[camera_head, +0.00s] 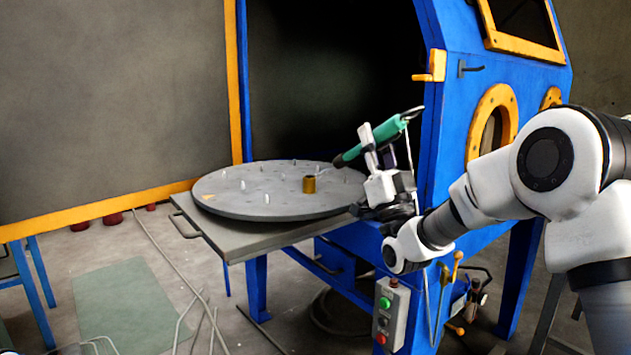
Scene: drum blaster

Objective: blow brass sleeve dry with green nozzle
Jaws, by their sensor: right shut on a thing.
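The brass sleeve (309,184) is a small gold cylinder standing upright on the round grey turntable (230,203), right of its middle. The green nozzle (378,139) is a green tool with a dark tip pointing down and left toward the sleeve. My right gripper (373,146) is shut on the green nozzle and holds it above the turntable's right edge. The nozzle tip is apart from the sleeve, up and to its right. Faint pale marks show near the tip; I cannot tell what they are. My left gripper is not in view.
Several small pale pegs stand on the turntable. A grey control box (391,312) with green and red buttons hangs below my right wrist.

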